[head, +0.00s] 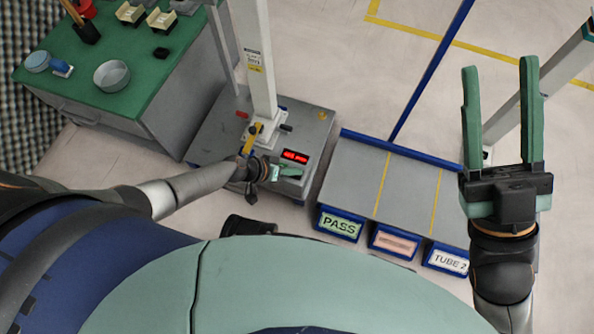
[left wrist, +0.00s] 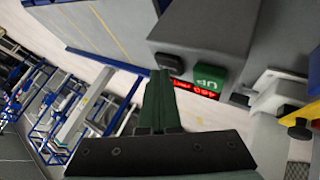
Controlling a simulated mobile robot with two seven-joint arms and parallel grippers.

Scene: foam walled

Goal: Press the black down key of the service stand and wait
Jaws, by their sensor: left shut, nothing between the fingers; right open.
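The service stand (head: 212,135) is a grey box with a pale upright column and a lit red display (head: 295,157). In the left wrist view its display (left wrist: 196,90) is beside a green key marked UP (left wrist: 209,76) and a black key (left wrist: 170,63). My left gripper (head: 297,172) is shut and empty at the stand's display end. In the left wrist view its fingertips (left wrist: 160,73) are right by the black key; I cannot tell whether they touch it. My right gripper (head: 500,66) is open and empty, raised at the right.
A green-topped bench (head: 130,85) with a grey bowl (head: 111,75) stands at the left. To the right of the stand is a grey sorting rack (head: 365,170) with blue edges, labelled PASS and TUBE 2. Open floor lies behind it.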

